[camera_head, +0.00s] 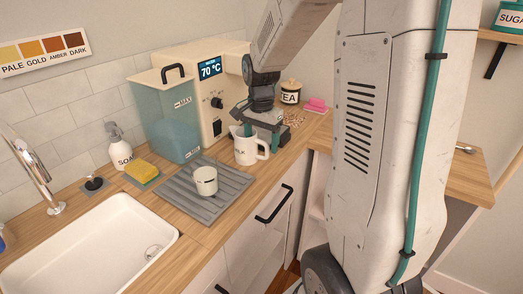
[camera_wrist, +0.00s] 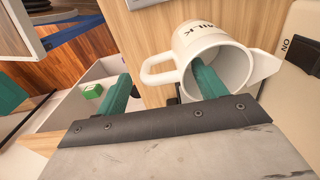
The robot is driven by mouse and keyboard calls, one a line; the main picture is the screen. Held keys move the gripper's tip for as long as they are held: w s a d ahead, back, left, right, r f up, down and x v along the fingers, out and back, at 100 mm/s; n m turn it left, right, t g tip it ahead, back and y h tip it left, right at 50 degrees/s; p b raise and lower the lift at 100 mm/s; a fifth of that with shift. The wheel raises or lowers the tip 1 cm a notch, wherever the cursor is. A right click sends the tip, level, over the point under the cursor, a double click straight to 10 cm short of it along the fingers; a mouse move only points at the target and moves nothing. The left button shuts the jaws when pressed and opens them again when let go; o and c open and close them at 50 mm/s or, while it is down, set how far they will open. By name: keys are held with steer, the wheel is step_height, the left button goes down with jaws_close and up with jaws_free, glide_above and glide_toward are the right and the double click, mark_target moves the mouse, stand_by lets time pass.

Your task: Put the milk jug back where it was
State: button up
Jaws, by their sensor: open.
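The white milk jug (camera_head: 244,155) stands upright on the wooden counter in front of the coffee machine, its handle to the right. My gripper (camera_head: 262,134) is open right above it, pointing down. In the wrist view the jug (camera_wrist: 207,42) shows its lettering, handle and open mouth. One teal finger of my gripper (camera_wrist: 163,88) overlaps the jug's mouth and seems to reach into it. The other finger is outside, beyond the handle. Whether either finger touches the jug I cannot tell.
A grey ribbed mat (camera_head: 222,188) with a white cup (camera_head: 205,181) lies left of the jug. The coffee machine (camera_head: 188,78) stands behind. A tea canister (camera_head: 290,92) and pink item (camera_head: 315,105) are to the right. A sink (camera_head: 90,245) is at the left.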

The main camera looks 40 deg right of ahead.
step_height(320, 180, up, 8)
steer(key=shift+f, duration=0.25)
steer(key=shift+s+a+r, duration=0.1)
steer(key=shift+a+r, duration=0.1)
steer(key=shift+r, duration=0.1)
steer(key=s+a+r+n, duration=0.1)
steer(key=s+a+n, duration=0.6)
steer(key=s, duration=0.4)
steer(key=s+a+r+n+t, duration=0.1)
steer(key=s+a+n, duration=0.6)
steer(key=s, duration=0.4)
steer(key=shift+s+a+r+n, duration=0.25)
steer(key=shift+s+a+n, duration=0.05)
steer(key=shift+a, duration=0.4)
